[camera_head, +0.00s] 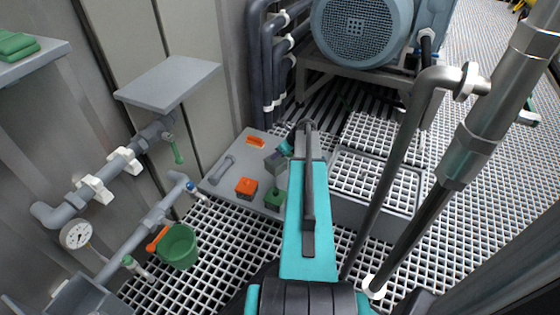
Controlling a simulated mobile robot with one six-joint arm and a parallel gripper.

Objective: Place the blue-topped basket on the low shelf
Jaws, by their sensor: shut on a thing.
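My gripper (278,158) shows only in part past the far end of my teal arm, over the grey slab. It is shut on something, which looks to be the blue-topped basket. My arm hides most of the held thing, and I cannot make out a blue top. An empty grey shelf (168,82) juts from the wall panels at the upper left, left of my gripper and apart from it. It is the lower of two shelves.
The grey slab (222,185) bears an orange-topped block (246,188), a green-topped block (274,198) and an orange handle (256,142). Pipes (100,182) and a green bucket (177,246) are at left. A higher shelf (45,58) holds green cloths (17,45). A motor (362,30) stands behind.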

